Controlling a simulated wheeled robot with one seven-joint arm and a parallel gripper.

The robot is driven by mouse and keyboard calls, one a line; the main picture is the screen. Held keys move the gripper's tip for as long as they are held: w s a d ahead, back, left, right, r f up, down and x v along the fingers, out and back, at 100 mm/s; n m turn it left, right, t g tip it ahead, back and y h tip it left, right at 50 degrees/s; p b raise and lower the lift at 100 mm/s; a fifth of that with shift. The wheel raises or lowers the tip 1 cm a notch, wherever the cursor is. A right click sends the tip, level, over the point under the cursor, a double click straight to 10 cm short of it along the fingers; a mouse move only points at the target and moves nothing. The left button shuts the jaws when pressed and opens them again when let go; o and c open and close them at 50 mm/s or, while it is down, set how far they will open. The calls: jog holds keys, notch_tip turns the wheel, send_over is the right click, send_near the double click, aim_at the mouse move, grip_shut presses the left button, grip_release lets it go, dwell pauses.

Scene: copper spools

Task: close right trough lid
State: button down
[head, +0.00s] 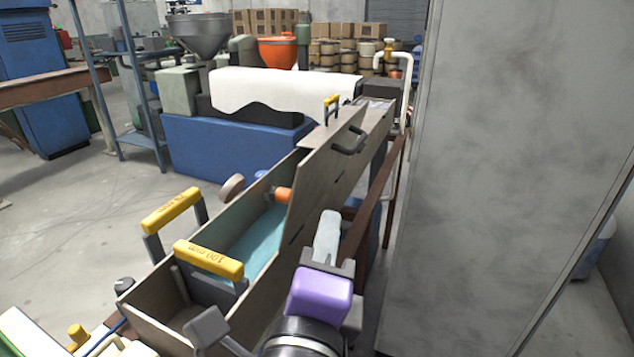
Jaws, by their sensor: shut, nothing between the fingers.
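The trough (150,317) is a long grey box running away from me, with blue-green liquid (259,241) in its near part. A grey lid panel (318,187) stands raised and tilted along the trough's right side, with a dark handle (349,142) near its far upper corner. The trough is open beneath it. My gripper (327,232), with a purple body, is at the lower middle, in front of the lid's right-hand face. Its pale fingers are together and empty. I cannot tell whether they touch the lid.
Yellow-topped handles (208,259) stand at the trough's near end. A large grey wall or cabinet (500,150) rises close on the right. Behind the trough are a blue machine (225,148) and a white shape (280,88). Open floor (70,215) lies to the left.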

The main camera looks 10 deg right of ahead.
jog(key=w+r+p, duration=0.1)
jog(key=w+p, duration=0.3)
jog(key=w, duration=0.7)
jog(key=shift+w+d+r+p, duration=0.15)
jog(key=shift+d+r+p, duration=0.1)
jog(key=shift+d+p, duration=0.1)
